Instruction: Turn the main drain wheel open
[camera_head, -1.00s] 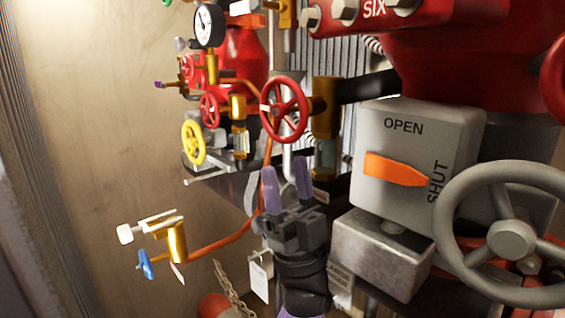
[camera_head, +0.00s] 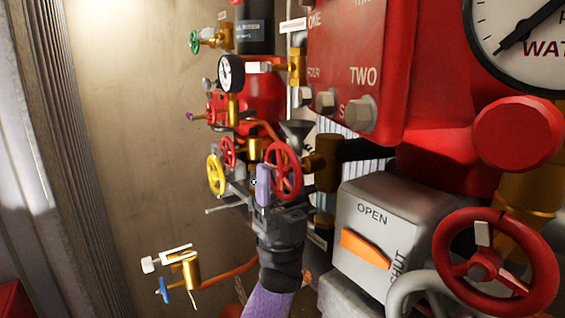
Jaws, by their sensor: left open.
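A red handwheel (camera_head: 297,175) sits on a brass valve (camera_head: 323,162) near the middle of the head view. I cannot read a label saying it is the main drain wheel. My left gripper (camera_head: 272,187) comes up from below and is open. One purple finger stands upright in front of the wheel's left side; the other finger is not clearly visible. The wheel overlaps the gripper in the picture, and I cannot tell whether they touch. My right gripper does not show.
A grey box (camera_head: 372,212) with an orange pointer, marked OPEN and SHUT, stands right of the gripper. A larger red wheel (camera_head: 466,295) is at lower right. A yellow wheel (camera_head: 211,175) and a blue-handled brass tap (camera_head: 190,270) are on the left. Bare wall lies further left.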

